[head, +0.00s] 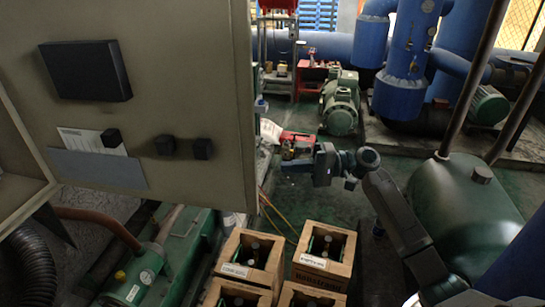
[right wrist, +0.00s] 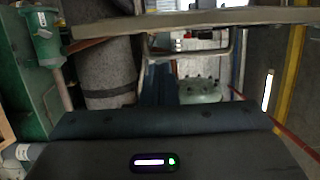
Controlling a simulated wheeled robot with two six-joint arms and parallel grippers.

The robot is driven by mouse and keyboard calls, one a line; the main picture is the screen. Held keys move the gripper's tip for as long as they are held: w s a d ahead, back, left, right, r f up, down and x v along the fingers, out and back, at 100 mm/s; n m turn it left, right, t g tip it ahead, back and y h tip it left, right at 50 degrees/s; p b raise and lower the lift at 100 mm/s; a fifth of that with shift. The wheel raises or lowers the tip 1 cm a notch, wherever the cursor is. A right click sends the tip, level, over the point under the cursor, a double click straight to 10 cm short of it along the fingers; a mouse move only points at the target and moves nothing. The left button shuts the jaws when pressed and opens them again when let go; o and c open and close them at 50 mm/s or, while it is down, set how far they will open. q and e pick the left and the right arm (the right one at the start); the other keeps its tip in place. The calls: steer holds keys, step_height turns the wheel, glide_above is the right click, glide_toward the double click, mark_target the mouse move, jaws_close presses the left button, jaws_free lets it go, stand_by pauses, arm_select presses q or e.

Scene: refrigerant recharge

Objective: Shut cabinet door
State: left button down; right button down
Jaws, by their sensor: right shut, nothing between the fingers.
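The cabinet door (head: 200,80) is a large beige-grey panel that fills the upper left of the head view. It stands open, with a black box, a paper pocket and several dark knobs on the face I see. Part of the cabinet frame (head: 22,190) shows at the far left edge. My right gripper (head: 288,158) is shut and empty, just right of the door's free edge; I cannot tell whether it touches the door. In the right wrist view a beige edge (right wrist: 200,18), probably the door's, crosses the top. My left gripper is not in view.
Wooden crates with bottles (head: 324,258) stand on the floor below my right gripper. A green tank (head: 465,205) stands at the right. A green motor (head: 340,103) and blue pipes (head: 405,65) are behind. Green floor lies open between the crates and the motor.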

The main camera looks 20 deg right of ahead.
mark_target(252, 169)
steer(key=p+x, duration=0.5)
steer(key=x, duration=0.5)
steer(key=shift+s+a+r, duration=0.1)
steer(key=shift+s+a, duration=0.05)
steer(key=shift+a, duration=0.05)
